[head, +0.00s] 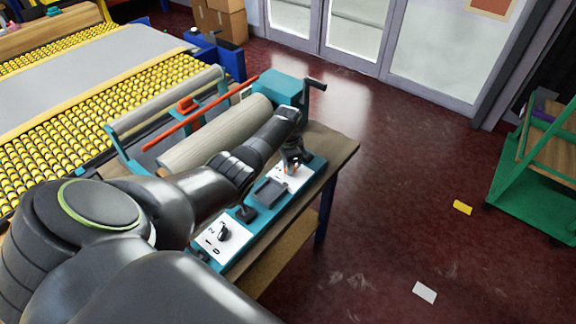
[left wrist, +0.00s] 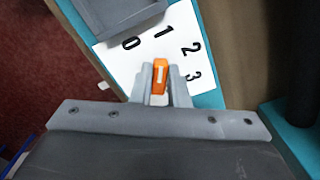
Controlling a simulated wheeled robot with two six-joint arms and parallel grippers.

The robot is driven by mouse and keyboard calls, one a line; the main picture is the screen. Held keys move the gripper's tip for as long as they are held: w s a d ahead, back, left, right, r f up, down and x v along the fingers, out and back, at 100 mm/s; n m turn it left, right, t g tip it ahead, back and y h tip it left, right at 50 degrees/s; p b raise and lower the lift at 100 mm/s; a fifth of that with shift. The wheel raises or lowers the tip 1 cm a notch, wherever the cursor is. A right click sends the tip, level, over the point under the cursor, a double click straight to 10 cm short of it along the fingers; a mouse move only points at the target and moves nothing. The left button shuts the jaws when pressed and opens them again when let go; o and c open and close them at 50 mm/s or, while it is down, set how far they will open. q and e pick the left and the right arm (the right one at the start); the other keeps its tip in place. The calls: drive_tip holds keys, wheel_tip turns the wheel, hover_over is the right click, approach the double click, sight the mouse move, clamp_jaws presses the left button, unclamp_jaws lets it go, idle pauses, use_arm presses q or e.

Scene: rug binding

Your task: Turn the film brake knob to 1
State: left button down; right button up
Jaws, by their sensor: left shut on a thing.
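An orange knob (left wrist: 160,77) with a white pointer line sits on a white dial plate (left wrist: 145,60) marked 0, 1, 2 and 3. The line runs nearly straight up in the left wrist view, towards the 1. My left gripper (left wrist: 162,88) is shut on the knob, one finger on each side. In the head view, my left gripper (head: 293,163) is at the far end of the teal control panel (head: 262,220) and mostly hides the knob. No name for the knob is readable. My right gripper is not in view.
A second white plate (head: 213,240) with a black knob (head: 224,231) is at the panel's near end. A dark grey tray (head: 268,192) lies between the plates.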

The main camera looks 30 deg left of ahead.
use_arm(q)
drive_tip(key=c, duration=1.4)
unclamp_jaws()
drive_tip(key=shift+r, duration=0.1)
drive_tip(key=shift+r, duration=0.25)
wheel_tip(320, 180, up, 17)
drive_tip(key=b, duration=0.1)
drive_tip(key=shift+f, duration=0.2)
